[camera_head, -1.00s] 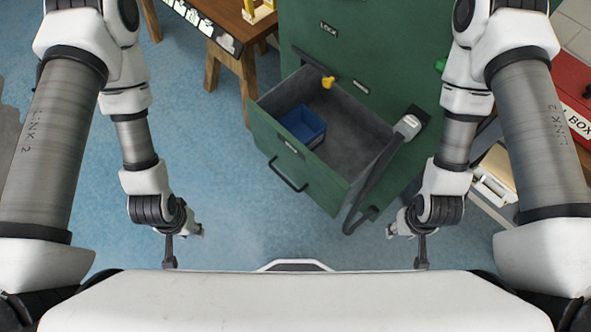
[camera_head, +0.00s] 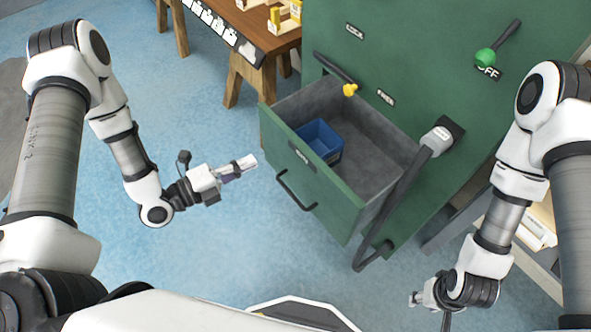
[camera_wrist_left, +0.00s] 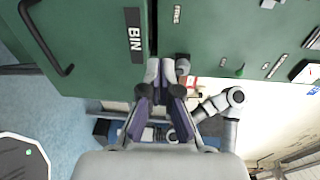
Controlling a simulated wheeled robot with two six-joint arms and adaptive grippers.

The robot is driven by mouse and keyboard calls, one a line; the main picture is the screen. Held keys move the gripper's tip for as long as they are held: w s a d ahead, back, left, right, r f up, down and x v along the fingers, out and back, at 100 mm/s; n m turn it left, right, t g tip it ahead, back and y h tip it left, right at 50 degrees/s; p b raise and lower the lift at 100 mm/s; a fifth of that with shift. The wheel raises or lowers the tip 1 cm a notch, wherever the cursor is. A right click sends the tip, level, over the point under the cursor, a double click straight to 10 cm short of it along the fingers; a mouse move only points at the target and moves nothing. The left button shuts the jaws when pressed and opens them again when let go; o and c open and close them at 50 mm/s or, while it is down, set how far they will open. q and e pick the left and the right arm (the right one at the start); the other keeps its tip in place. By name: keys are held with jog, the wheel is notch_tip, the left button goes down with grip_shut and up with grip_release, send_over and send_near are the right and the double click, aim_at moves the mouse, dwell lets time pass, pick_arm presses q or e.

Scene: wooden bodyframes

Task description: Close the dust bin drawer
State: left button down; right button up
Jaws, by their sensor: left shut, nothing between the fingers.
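The dust bin drawer (camera_head: 305,185) stands pulled out of a green cabinet, with a blue box (camera_head: 318,142) inside. Its front has a dark bar handle (camera_head: 296,190) and a small label. In the left wrist view the drawer front (camera_wrist_left: 100,50) reads "BIN", with its handle (camera_wrist_left: 45,40) at left. My left gripper (camera_head: 252,161) is shut and empty, just left of the drawer front in the head view. In the wrist view its fingertips (camera_wrist_left: 166,68) show by the drawer's edge; contact is unclear. My right gripper (camera_head: 414,299) is low at right, away from the drawer; its fingers are too small to judge.
The green cabinet (camera_head: 400,60) carries a yellow knob (camera_head: 349,90), a green-knobbed lever (camera_head: 486,57) and a long dark lever with a light end (camera_head: 437,140) beside the drawer. A wooden table (camera_head: 262,35) stands at back left. Blue floor left of the drawer is clear.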

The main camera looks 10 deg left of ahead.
pick_arm(q)
jog(key=a+f+n+t+b, duration=0.1)
jog(key=a+f+t+b, duration=0.1)
jog(key=a+f+b, duration=0.4)
send_near(286, 143)
jog(key=shift+y, duration=0.4)
jog(key=x, duration=0.7)
jog(key=shift+d+r, duration=0.25)
jog(key=shift+r, duration=0.1)
pick_arm(e)
notch_tip(286, 143, down, 9)
jog(key=shift+s+d, duration=0.25)
jog(key=shift+d, duration=0.05)
